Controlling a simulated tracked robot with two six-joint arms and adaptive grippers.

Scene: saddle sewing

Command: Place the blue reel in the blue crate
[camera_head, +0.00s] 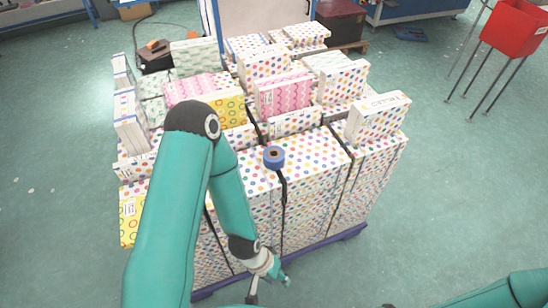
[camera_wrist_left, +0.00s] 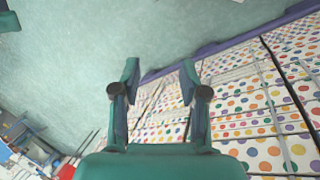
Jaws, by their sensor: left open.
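The blue reel (camera_head: 274,157), a small roll with a dark centre, lies on top of the polka-dot boxes near the front of the stack in the head view. My left gripper (camera_head: 269,289) is low in front of the stack, apart from the reel and nearer to me. In the left wrist view its two fingers (camera_wrist_left: 160,76) are spread with nothing between them, with floor and dotted boxes beyond. The reel does not show in the wrist view. I cannot make out a blue crate with certainty. Only part of my right arm shows, at the bottom right; its gripper is not clearly visible.
The strapped stack of patterned boxes (camera_head: 318,160) stands on a purple-blue pallet (camera_head: 352,232), with loose boxes forming an uneven top. A red bin on legs (camera_head: 513,28) stands at the right. A small blue object (camera_head: 410,34) lies on the floor behind. Green floor is clear right of the stack.

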